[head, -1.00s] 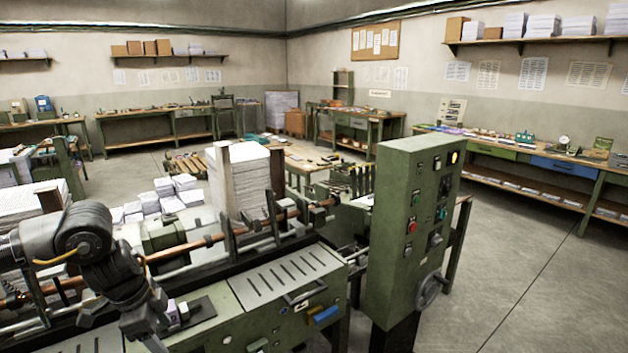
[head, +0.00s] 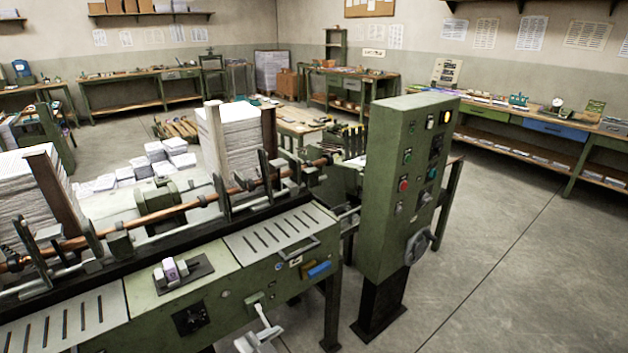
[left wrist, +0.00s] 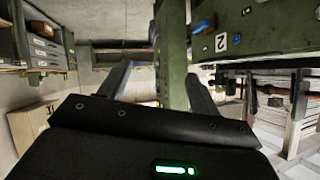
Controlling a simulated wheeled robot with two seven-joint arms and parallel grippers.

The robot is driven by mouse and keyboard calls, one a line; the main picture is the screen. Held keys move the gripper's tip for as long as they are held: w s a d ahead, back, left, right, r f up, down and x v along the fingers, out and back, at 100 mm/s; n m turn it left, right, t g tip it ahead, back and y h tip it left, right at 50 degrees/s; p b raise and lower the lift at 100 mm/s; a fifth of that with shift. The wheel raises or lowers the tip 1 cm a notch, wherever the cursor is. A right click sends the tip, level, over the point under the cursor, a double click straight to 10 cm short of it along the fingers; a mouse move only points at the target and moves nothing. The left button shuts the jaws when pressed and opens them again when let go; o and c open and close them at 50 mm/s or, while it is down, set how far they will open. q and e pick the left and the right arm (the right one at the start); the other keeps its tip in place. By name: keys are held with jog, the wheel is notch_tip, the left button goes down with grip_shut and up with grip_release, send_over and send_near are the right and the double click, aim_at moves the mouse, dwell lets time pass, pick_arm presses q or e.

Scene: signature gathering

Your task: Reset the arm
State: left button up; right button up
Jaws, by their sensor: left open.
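My left gripper (left wrist: 160,85) shows in the left wrist view. Its two fingers stand apart with no object held between them. The gap to the post cannot be judged. My left arm does not show in the head view now. My right gripper is in no view. In the head view the green gathering machine (head: 180,290) runs across the front, with a copper-coloured shaft (head: 160,212) along it.
A green control cabinet (head: 395,200) with buttons and a handwheel stands at the machine's right end. Tall paper stacks (head: 240,140) rise behind the shaft. A pale lever (head: 262,332) sticks out at the machine's front. The floor (head: 500,270) at right is clear.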

pick_arm(q)
jog(key=s+a+f+n+g+y, duration=0.35)
jog(key=s+a+f, duration=0.25)
jog(key=s+a, duration=0.35)
jog(key=s+a+f+n+g+y, duration=0.3)
jog(key=s+a+f+n, duration=0.3)
jog(key=s+a, duration=0.4)
jog(key=s+d+f+m+g, duration=0.1)
jog(key=s+f, duration=0.1)
jog(key=f, duration=1.2)
jog(key=s+d+f, duration=0.1)
jog(key=f, duration=1.3)
jog(key=s+a+f, duration=0.1)
jog(key=s+f, duration=0.6)
jog(key=s, duration=0.1)
jog(key=s+a+f+g, duration=0.1)
jog(key=s+a+f, duration=0.1)
jog(key=s+f, duration=0.6)
jog(key=shift+a, duration=0.25)
jog(key=shift+m, duration=0.25)
